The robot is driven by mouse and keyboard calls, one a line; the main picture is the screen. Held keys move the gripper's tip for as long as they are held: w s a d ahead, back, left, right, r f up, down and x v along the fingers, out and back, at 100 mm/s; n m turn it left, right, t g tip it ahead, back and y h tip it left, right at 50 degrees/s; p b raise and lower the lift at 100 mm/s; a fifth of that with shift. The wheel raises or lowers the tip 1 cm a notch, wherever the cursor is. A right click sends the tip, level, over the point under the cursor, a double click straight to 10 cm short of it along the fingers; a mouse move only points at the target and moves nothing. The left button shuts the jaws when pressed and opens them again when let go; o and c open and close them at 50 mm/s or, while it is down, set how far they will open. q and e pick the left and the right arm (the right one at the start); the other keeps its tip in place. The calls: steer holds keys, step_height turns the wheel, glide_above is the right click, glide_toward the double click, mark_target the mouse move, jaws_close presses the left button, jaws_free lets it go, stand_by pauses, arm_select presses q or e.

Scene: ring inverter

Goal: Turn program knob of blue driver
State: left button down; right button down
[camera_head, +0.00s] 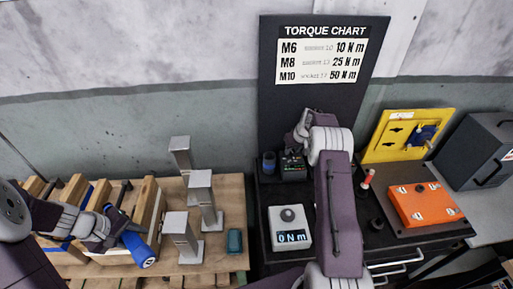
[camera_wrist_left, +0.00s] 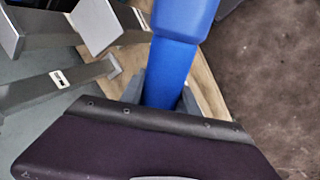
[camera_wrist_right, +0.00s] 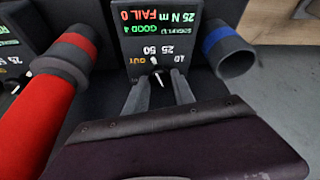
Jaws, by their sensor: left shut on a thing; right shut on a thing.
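My left gripper (camera_head: 122,233) is shut on the blue driver (camera_head: 141,249), which hangs tilted in front of the wooden rack; the driver's blue body also shows in the left wrist view (camera_wrist_left: 172,70). A dark controller box (camera_head: 293,167) stands on the black bench below the torque chart. In the right wrist view its face is upside down, with "25 N m FAIL 0", "GOOD 4" and a dial marked OUT, 10, 25, 50. My right gripper (camera_wrist_right: 158,84) is shut on the small program knob (camera_wrist_right: 157,76) there. The exact pointer mark is too small to tell.
A blue ring holder (camera_wrist_right: 229,50) and a red cylinder (camera_wrist_right: 50,115) flank the controller. A torque meter (camera_head: 290,228) reads 0 N m. Grey metal posts (camera_head: 201,195) stand on the wooden table. An orange box (camera_head: 424,204) and a yellow panel (camera_head: 382,148) are at the right.

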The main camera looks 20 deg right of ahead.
steer(key=shift+r, duration=0.1)
steer(key=c, duration=1.1)
jaws_free()
steer(key=shift+o, duration=0.2)
arm_select(q)
steer(key=shift+f+b, duration=0.8)
steer(key=shift+b, duration=0.05)
arm_select(e)
steer(key=v, duration=1.2)
steer(key=shift+a, duration=0.1)
